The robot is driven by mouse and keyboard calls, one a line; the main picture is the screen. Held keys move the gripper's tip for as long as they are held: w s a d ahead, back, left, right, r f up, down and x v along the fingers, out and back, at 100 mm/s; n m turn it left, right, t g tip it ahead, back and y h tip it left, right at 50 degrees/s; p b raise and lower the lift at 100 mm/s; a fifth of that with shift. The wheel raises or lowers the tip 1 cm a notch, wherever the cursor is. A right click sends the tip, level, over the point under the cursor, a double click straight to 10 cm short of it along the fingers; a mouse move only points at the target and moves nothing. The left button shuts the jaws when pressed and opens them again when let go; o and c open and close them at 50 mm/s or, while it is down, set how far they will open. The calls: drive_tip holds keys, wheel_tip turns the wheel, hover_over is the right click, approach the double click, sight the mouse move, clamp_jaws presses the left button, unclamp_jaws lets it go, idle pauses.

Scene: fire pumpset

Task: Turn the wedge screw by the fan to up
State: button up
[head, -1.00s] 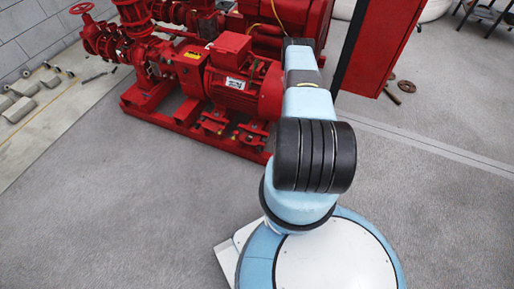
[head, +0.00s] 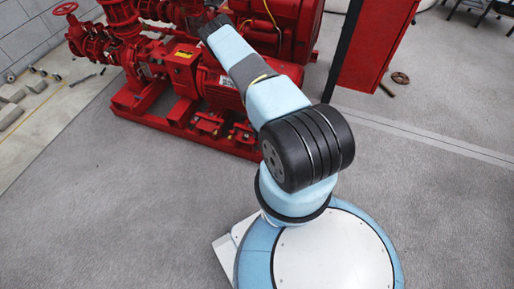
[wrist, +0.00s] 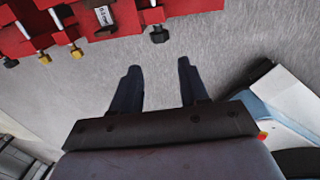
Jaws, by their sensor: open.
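Along the edge of the red pump base in the wrist view (wrist: 205,5) are several small screws or knobs. Two have yellow stems, a left one (wrist: 43,57) and a right one (wrist: 76,51). A black knob (wrist: 158,36) is the nearest to my fingers, and another black knob (wrist: 10,62) is at the far left. I cannot tell which is the wedge screw by the fan, nor its present setting. My gripper (wrist: 158,66) is open and empty over grey floor, apart from the knobs. In the head view my forearm hides part of the red motor (head: 222,92).
The red base frame (head: 150,120) lies on the floor, with red pipework (head: 122,15) at its left end. A red cabinet (head: 375,40) stands to the right. The floor in front of the base is clear.

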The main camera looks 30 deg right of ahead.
sight(257, 148)
drive_tip(key=f, duration=0.4)
drive_tip(key=w+a+f, duration=0.1)
drive_tip(key=f, duration=0.7)
drive_tip(key=shift+w+a+f, duration=0.15)
drive_tip(key=shift+f, duration=0.05)
drive_tip(key=c, duration=0.7)
drive_tip(key=shift+c, duration=0.3)
